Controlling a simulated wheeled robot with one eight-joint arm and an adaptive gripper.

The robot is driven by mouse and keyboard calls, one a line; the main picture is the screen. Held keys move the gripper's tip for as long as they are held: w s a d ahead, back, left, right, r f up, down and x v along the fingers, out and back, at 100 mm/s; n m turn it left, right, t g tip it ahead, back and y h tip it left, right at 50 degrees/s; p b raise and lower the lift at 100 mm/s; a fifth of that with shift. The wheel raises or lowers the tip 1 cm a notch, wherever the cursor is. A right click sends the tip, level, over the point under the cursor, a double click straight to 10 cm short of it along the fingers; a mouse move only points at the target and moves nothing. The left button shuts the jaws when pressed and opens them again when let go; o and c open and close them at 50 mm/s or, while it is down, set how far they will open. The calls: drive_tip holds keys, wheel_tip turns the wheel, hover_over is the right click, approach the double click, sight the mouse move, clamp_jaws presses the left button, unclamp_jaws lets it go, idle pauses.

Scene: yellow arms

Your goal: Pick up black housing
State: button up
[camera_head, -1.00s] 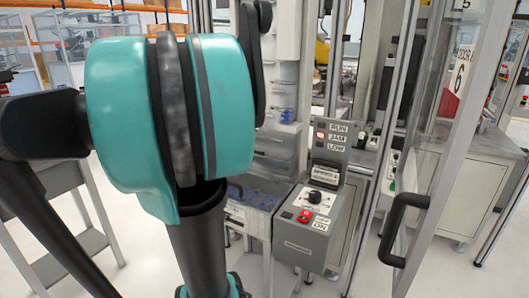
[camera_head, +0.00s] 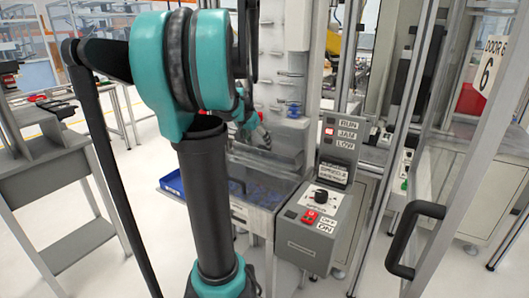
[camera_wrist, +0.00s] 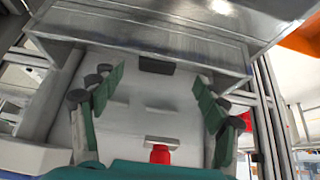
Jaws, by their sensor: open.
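My gripper (camera_wrist: 158,76) is open in the wrist view, its two green-padded fingers spread wide with nothing between the pads. A small black block (camera_wrist: 156,65) shows beyond and between the fingertips, against a pale grey surface. It may be the black housing, but I cannot tell for sure. It stands apart from both fingers. In the head view the end of my arm (camera_head: 251,128) is partly hidden behind my own teal joint, above a grey tray-like station. I cannot make out a black housing in the head view.
A control box (camera_head: 318,222) with a red switch stands right of the station. A door frame with a black handle (camera_head: 410,240) is at the right. A blue bin (camera_head: 172,183) sits left of the station. A grey shelf cart (camera_head: 50,165) stands at the left.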

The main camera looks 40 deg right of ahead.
sight(263, 147)
drive_tip(key=shift+d+r+x, duration=0.1)
drive_tip(key=shift+d+x, duration=0.05)
drive_tip(key=shift+x, duration=0.95)
drive_tip(key=shift+d+r+x, duration=0.1)
drive_tip(key=shift+d+x, duration=0.05)
drive_tip(key=shift+x, duration=0.95)
drive_tip(key=shift+d+r+x, duration=0.1)
drive_tip(key=shift+x, duration=1)
drive_tip(key=c, duration=1.1)
